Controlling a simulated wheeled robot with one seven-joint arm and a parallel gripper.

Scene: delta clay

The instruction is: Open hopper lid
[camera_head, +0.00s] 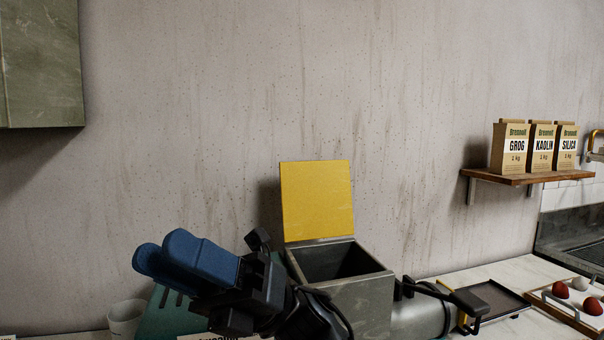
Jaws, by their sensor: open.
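The hopper (361,296) is a grey, square-topped box on the counter in the lower middle. Its yellow lid (317,200) stands upright at the back edge, and the dark inside of the hopper shows below it. My gripper (172,260), with blue fingers, is left of the hopper, apart from the lid. It is open with nothing seen between the fingers, which overlap from this angle. My arm hides the hopper's lower left side.
A grey cylinder (418,318) and a black handle adjoin the hopper's right. A dark tray (492,298) and a board with red and white balls (591,306) lie farther right. A white cup (126,316) is at left. A shelf (528,178) holds paper bags. A green cabinet (42,64) hangs upper left.

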